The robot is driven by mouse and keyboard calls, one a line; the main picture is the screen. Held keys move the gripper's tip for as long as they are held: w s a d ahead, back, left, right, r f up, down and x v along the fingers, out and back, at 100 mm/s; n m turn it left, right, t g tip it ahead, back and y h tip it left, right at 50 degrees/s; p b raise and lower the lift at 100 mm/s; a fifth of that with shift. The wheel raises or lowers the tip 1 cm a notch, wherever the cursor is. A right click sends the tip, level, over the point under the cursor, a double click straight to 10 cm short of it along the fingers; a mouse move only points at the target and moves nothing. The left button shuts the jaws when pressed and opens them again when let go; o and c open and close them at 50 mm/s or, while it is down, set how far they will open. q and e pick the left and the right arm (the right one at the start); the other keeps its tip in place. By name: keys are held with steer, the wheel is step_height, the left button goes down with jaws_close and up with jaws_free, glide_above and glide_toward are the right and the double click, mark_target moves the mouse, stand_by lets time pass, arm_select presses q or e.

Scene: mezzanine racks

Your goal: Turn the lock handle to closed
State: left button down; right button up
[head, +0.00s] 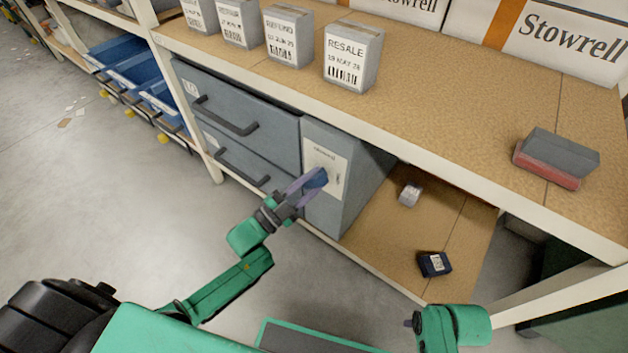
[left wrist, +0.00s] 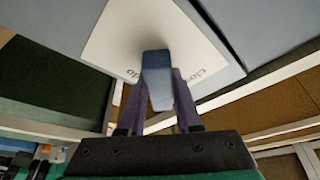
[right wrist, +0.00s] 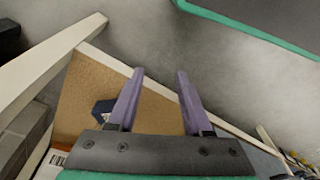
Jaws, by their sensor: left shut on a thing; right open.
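The lock handle (head: 317,178) is a blue lever on a white label plate (head: 323,160) on the narrow front of the grey cabinet. My left gripper (head: 306,184) is shut on the handle, with one finger on each side. In the left wrist view the blue handle (left wrist: 156,78) stands between the fingers, in front of the white plate (left wrist: 118,45), whose lettering is partly covered. The handle's exact angle is hard to tell. My right gripper (right wrist: 155,85) is open and empty, away from the cabinet; in the head view only its arm end shows at the lower right.
Grey drawers (head: 240,115) with dark pulls are left of the lock. A dark box (head: 434,264) and a small light object (head: 410,194) lie on the lower shelf. Boxes and a grey-red block (head: 556,158) stand on the shelf above.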

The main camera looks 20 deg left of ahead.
arm_select(q)
steer(key=n+t, duration=0.1)
steer(key=n, duration=0.1)
steer(key=shift+n+y, duration=0.3)
steer(key=shift+y, duration=0.1)
steer(key=n, duration=0.2)
steer(key=shift+n+t+y, duration=0.3)
steer(key=shift+t, duration=0.1)
steer(key=shift+n+t+y+p, duration=0.4)
steer(key=shift+n+y, duration=0.1)
steer(key=shift+n, duration=0.7)
steer(key=shift+f+n+t+y+p, duration=0.1)
steer(key=shift+n+t+y+p, duration=0.3)
steer(key=shift+n, duration=0.8)
steer(key=shift+n+t+y, duration=0.2)
steer(key=shift+n+y, duration=0.4)
steer(key=shift+n, duration=0.6)
arm_select(e)
steer(key=shift+s+d+f, duration=0.15)
steer(key=shift+f, duration=0.85)
steer(key=shift+s+d+f, duration=0.15)
steer(key=shift+f, duration=0.8)
arm_select(q)
steer(key=c, duration=0.6)
jaws_free()
